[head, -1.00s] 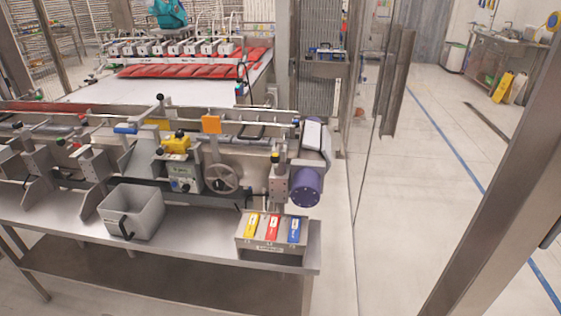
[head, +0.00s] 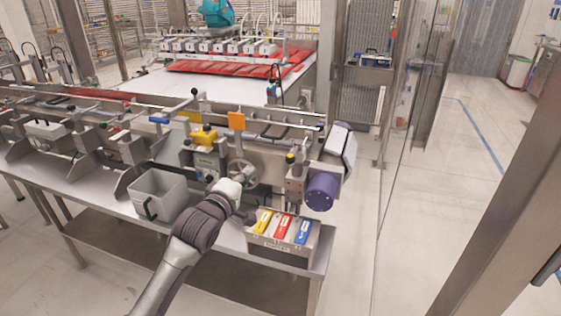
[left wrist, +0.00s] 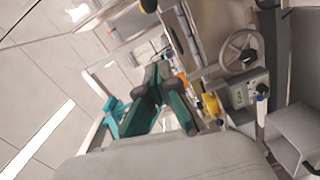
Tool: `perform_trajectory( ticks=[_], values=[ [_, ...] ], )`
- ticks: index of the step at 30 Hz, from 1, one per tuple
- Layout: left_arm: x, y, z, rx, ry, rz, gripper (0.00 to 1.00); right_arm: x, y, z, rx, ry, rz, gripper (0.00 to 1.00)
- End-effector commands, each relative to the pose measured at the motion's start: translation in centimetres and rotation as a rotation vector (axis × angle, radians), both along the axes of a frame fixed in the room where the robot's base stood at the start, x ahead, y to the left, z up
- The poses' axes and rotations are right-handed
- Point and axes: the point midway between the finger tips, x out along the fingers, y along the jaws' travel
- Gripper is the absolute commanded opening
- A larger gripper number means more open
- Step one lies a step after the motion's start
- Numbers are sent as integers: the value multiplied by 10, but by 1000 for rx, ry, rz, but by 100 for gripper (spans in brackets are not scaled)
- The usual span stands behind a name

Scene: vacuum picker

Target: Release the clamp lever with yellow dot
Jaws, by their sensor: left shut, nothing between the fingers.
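The clamp lever with the yellow dot (head: 290,159) stands upright on a metal block at the right end of the machine, left of the purple cylinder. Its black knob carries a small yellow mark. My left gripper (head: 247,216) is over the front table, below and left of the lever and apart from it. It is shut and empty; its dark fingers also show in the left wrist view (left wrist: 152,80). A dark knob with a yellowish patch (left wrist: 148,5) is cut by the top edge there; I cannot tell for certain that it is the lever. My right gripper is out of view.
A holder with yellow, red and blue tags (head: 283,240) stands just right of my left gripper. A grey bin (head: 160,196) stands to its left. The handwheel (head: 242,174) is behind it. The purple cylinder (head: 321,192) juts out right of the lever.

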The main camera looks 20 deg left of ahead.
Motion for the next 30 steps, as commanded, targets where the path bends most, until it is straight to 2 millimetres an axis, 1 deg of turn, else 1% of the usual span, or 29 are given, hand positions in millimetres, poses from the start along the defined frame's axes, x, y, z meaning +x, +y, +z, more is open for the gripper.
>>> perform_trajectory(
  ticks=[5,8,10,14,21,24,27,30],
  values=[
    [1,0,-1,2,1,0,0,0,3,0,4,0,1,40],
    [7,0,-1,2,1,0,0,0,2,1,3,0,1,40],
    [15,-1,-1,3,2,1,0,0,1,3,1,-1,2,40],
    [39,-2,-1,3,2,1,0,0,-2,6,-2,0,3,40],
    [87,-7,-3,3,2,1,0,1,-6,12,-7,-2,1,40],
    [103,-8,-4,5,1,1,0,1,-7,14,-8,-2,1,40],
    [103,-27,-8,1,3,-2,0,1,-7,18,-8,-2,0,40],
    [105,-38,-11,1,2,-2,0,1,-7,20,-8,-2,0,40]
  ],
)
